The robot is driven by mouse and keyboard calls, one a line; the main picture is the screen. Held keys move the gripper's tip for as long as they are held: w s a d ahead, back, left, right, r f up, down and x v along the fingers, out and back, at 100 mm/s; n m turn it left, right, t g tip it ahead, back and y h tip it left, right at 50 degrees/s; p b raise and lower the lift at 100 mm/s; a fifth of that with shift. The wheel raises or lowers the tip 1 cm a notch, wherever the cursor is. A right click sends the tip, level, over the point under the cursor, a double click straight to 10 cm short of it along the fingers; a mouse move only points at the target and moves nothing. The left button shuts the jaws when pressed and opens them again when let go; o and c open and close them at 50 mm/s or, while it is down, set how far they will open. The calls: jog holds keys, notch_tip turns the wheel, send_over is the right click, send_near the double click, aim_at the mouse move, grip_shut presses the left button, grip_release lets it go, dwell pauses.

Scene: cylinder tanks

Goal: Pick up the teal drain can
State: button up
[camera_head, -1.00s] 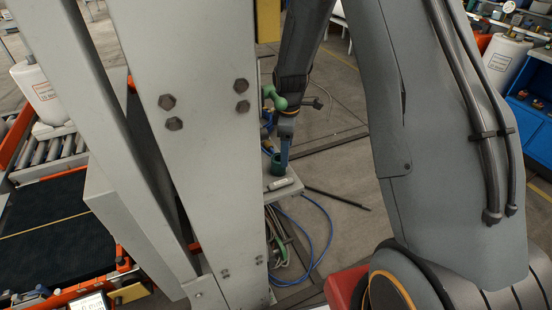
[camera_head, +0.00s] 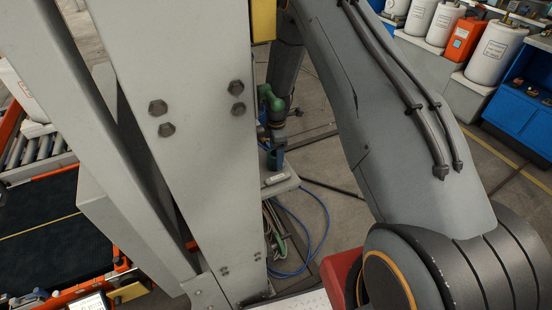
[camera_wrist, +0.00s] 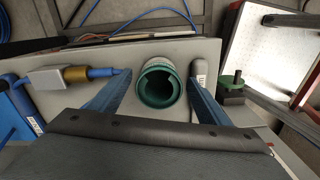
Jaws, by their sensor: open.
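The teal drain can (camera_wrist: 157,88) stands upright on a grey shelf (camera_wrist: 110,62) in the wrist view, its round open mouth facing the camera. My gripper (camera_wrist: 160,78) is open, with one blue finger on each side of the can. A gap shows on the left; the right finger is closer. I cannot tell whether it touches. In the head view the can (camera_head: 275,159) shows small, just below my gripper's end, partly hidden by it and by the column edge.
A small grey handheld item (camera_wrist: 199,72) lies on the shelf close by the right finger. A blue hose fitting with a brass part (camera_wrist: 75,74) lies left of the can. The grey column (camera_head: 190,150) blocks much of the head view. Blue hose (camera_head: 322,225) hangs below the shelf.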

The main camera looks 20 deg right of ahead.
jog(key=shift+f+p, duration=0.45)
jog(key=shift+f, duration=1.05)
jog(key=shift+c, duration=0.3)
jog(key=c, duration=1.1)
jog(key=shift+r, duration=0.1)
